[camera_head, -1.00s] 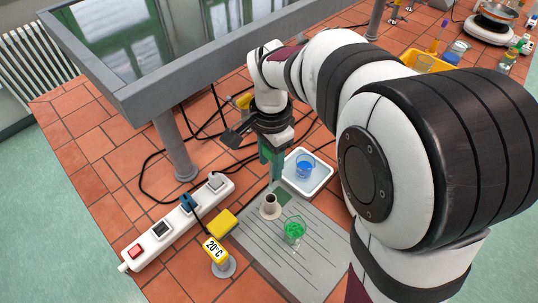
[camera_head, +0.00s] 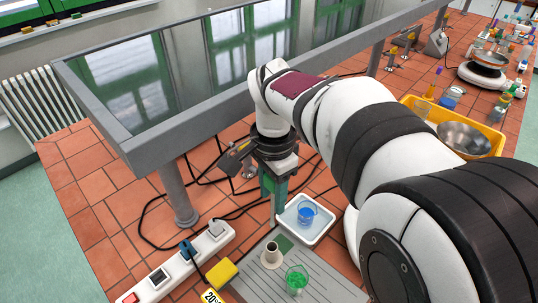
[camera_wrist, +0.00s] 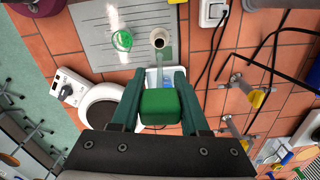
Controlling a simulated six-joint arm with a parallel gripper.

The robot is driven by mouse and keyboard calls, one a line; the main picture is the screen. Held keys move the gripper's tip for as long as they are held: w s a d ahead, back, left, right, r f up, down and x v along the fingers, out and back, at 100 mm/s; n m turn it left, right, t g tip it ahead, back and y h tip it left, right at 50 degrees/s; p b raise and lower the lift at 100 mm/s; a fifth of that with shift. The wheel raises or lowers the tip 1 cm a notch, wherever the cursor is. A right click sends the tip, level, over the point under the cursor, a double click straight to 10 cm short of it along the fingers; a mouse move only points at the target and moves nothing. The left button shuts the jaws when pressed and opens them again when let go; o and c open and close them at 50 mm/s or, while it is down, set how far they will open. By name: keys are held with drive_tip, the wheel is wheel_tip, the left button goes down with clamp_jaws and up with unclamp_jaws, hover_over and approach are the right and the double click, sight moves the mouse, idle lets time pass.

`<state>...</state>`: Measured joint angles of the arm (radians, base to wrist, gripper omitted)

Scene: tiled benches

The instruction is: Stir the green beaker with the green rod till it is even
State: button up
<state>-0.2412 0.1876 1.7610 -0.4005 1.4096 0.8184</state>
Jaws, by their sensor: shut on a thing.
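My gripper (camera_head: 274,193) is shut on the green block handle (camera_wrist: 160,107) of the rod. The pale rod shaft (camera_wrist: 159,68) points toward the dark-mouthed beige holder (camera_head: 271,255) in the wrist view; whether its tip is clear of the holder is hard to tell. The green beaker (camera_head: 296,280), a clear glass with bright green contents, stands on the grey grooved mat beside the holder. It also shows in the wrist view (camera_wrist: 122,40), left of the holder. How even its contents are cannot be told.
A blue beaker (camera_head: 307,214) stands in a white tray (camera_head: 322,226) close to my gripper. A yellow 20°C sign (camera_head: 211,297), a power strip (camera_head: 180,266) and black cables lie left. A raised grey-framed bench (camera_head: 150,140) stands behind. A yellow tray (camera_head: 489,148) is right.

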clamp_jaws()
drive_tip(key=s+d+f, duration=0.5)
drive_tip(key=s+f, duration=0.2)
drive_tip(key=shift+s+d+f, duration=0.3)
drive_tip(key=shift+s, duration=0.05)
